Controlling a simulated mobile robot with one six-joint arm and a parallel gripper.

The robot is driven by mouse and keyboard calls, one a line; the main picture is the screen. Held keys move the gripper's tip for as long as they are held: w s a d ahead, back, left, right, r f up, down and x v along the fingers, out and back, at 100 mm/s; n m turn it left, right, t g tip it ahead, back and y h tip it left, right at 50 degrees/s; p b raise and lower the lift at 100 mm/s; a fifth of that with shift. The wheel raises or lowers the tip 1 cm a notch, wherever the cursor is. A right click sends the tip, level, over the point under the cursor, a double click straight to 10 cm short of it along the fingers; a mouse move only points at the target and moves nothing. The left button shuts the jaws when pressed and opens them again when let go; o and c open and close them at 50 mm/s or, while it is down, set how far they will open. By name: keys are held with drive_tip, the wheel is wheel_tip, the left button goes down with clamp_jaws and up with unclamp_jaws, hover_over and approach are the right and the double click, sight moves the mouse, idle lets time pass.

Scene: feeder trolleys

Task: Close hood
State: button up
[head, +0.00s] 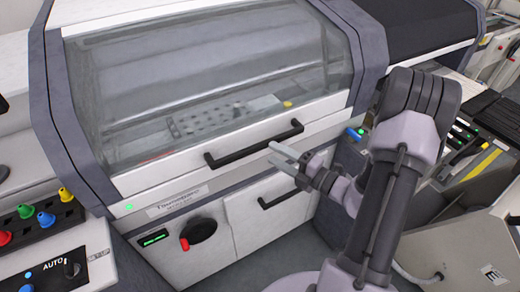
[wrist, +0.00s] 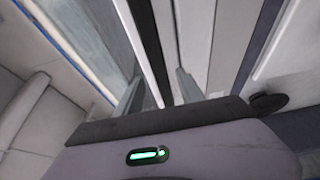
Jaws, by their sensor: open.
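The hood (head: 210,75) is a clear curved cover with a white lower frame and a black bar handle (head: 255,145). It looks down, with its lower frame close to the machine's front panel; I cannot tell whether it is fully seated. My gripper (head: 278,156) is open and empty, just below the right part of the handle in the head view. In the wrist view the two fingers (wrist: 160,80) are apart, with white and dark strips of the machine front behind them. Contact with the hood cannot be told.
A lower door with a second black handle (head: 285,198) is below the hood. A black knob with a red tip (head: 198,231) and a label plate (head: 178,203) are to its left. A control panel with coloured knobs (head: 45,219) stands at far left. Another machine (head: 420,25) adjoins at right.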

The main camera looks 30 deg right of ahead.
sight(263, 148)
drive_tip(key=b+x, duration=0.1)
drive_tip(key=x, duration=0.5)
drive_tip(key=shift+w+a, duration=0.1)
drive_tip(key=shift+c, duration=0.4)
clamp_jaws()
idle(0.8)
